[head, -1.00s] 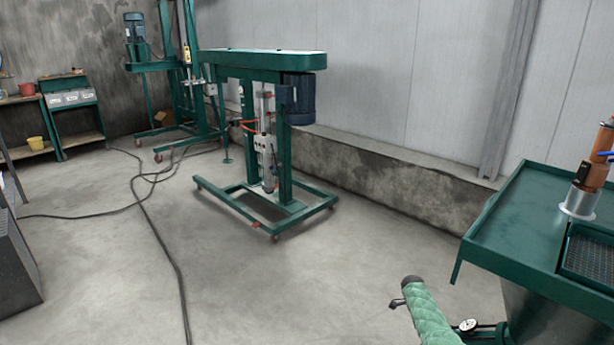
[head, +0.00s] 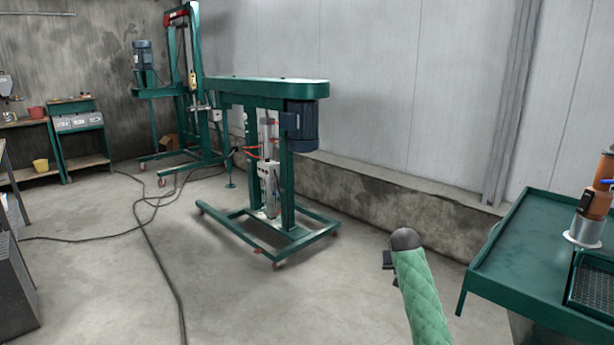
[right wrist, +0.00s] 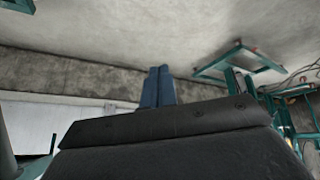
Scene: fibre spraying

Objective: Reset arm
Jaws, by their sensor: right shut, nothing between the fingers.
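My right arm, in a green quilted sleeve with a dark end, rises from the bottom right of the head view. It stands left of the green table (head: 540,240). My right gripper (right wrist: 157,88) shows in the right wrist view as two blue fingers side by side, shut and empty. They are apart from anything around them. I cannot make out these fingers in the head view. My left arm and left gripper are not in view.
A green wheeled mixer stand (head: 265,90) with a blue motor stands mid-floor. Another green stand (head: 190,85) and a workbench (head: 80,140) are behind. An orange-brown tool (head: 592,205) stands on the green table. Cables (head: 150,230) cross the floor at left.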

